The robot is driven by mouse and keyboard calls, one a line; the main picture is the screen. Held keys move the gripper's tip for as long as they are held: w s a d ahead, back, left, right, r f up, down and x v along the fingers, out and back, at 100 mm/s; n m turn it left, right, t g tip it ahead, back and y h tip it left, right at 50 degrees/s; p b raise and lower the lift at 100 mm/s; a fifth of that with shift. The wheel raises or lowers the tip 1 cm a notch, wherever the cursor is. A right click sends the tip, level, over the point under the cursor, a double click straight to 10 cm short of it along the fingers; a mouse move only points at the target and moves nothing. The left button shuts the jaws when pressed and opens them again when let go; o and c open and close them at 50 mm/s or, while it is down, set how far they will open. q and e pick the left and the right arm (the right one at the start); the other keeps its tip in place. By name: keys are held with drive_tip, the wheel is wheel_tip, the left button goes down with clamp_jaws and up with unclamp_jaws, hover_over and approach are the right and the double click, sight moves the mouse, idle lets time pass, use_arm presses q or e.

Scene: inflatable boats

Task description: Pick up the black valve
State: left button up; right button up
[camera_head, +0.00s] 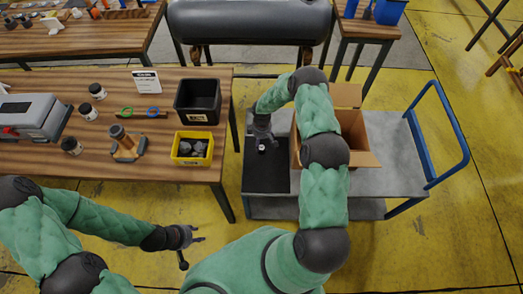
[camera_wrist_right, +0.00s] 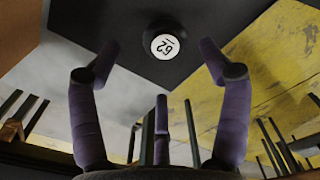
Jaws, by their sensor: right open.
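The gripper mostly hides the valve there. Dark valve-like parts (camera_head: 192,148) sit in a yellow bin (camera_head: 192,161) on the table. My left gripper (camera_head: 190,247) is open and empty, in front of the table.
An open cardboard box (camera_head: 365,159) stands on the cart (camera_head: 395,165), right of the mat and close to my right arm. A black bin (camera_head: 198,117) stands on the wooden table (camera_head: 50,166) to the left. The near part of the mat is clear.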

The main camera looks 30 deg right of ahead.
sight(261, 148)
drive_tip(key=shift+s+a+f+b, duration=0.15)
drive_tip(key=shift+f+b, duration=0.1)
drive_tip(key=shift+f, duration=1.15)
drive_tip(key=shift+s+a+f+b, duration=0.15)
drive_tip(key=shift+f+b, duration=0.1)
drive_tip(key=shift+f, duration=1.1)
drive_tip(key=c, duration=1.3)
